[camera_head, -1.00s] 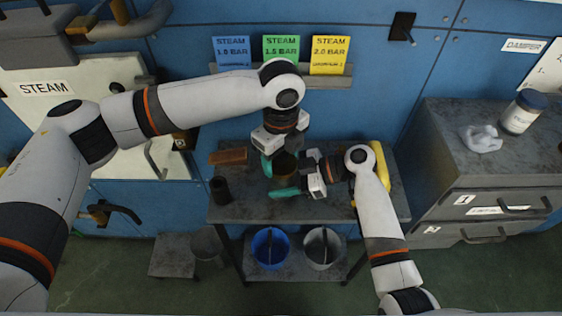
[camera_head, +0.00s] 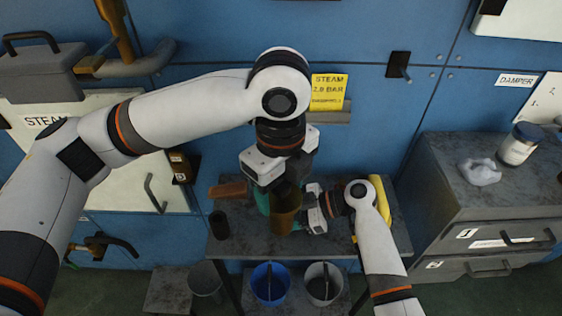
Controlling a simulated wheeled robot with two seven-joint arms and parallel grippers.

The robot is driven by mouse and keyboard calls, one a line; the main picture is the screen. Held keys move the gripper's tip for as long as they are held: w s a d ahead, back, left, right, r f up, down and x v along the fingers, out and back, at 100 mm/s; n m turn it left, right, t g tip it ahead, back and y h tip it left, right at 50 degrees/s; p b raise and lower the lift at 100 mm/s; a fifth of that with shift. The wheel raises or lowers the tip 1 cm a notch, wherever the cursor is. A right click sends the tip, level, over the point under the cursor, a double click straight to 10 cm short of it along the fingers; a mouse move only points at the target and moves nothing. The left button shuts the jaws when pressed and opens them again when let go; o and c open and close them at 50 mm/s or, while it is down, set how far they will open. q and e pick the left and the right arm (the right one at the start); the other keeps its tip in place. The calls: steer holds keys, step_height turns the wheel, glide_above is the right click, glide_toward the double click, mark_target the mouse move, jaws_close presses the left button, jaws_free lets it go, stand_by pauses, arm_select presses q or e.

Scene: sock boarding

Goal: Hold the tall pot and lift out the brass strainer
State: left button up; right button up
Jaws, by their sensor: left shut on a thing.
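The brass strainer (camera_head: 285,212) hangs from my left gripper (camera_head: 274,192), which points down and is shut on it. The strainer is above the bench and looks large, close to the camera. A teal finger shows at its left side. My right gripper (camera_head: 309,213) reaches in from the right, level with the bench top, pointing left behind the strainer. Its fingertips are hidden, so its opening cannot be seen. The tall pot is hidden behind the strainer and the grippers.
The dark bench (camera_head: 232,243) carries a brown block (camera_head: 228,190), a dark cylinder (camera_head: 219,226) and a yellow object (camera_head: 379,207). A blue bucket (camera_head: 270,284) and a grey bucket (camera_head: 323,284) stand below. A drawer cabinet (camera_head: 460,195) is at the right.

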arm_select(q)
steer(key=s, duration=1)
arm_select(e)
steer(key=o, duration=1.2)
steer(key=shift+d, duration=0.1)
steer(key=v, duration=1.2)
steer(key=shift+s+f, duration=0.1)
